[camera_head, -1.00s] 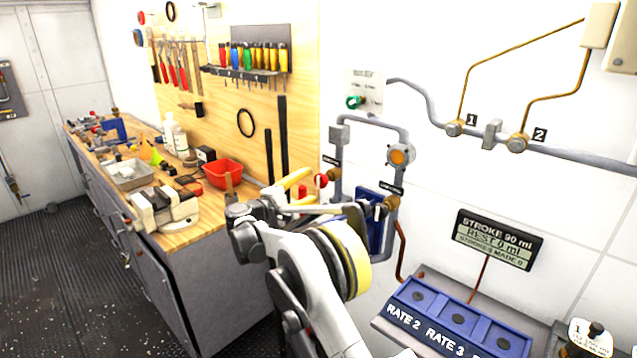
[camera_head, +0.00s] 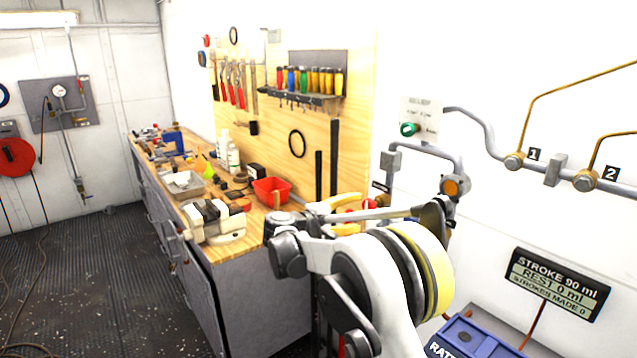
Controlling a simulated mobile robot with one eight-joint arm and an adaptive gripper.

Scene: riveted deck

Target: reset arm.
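My arm (camera_head: 372,265) rises from the bottom of the picture. It is white and grey with a wide pale yellow ring, and it is folded in front of the bench's near end. A grey joint sits at its left, and a thin grey link runs across its top to a dark joint on the right. I cannot clearly make out the fingertips of my gripper among the folded links, nor whether they are open or shut. I see nothing held. Yellow curved pieces and red parts show just behind the arm, partly hidden by it.
The workbench (camera_head: 262,290) runs along the wall, with a vise (camera_head: 213,222), a red bin (camera_head: 272,191) and a grey tray (camera_head: 184,185). Wall pipes, a green knob (camera_head: 409,129), a stroke display (camera_head: 555,283) and a blue pedal box (camera_head: 468,338) are right. The deck floor (camera_head: 100,275) at left is mostly clear.

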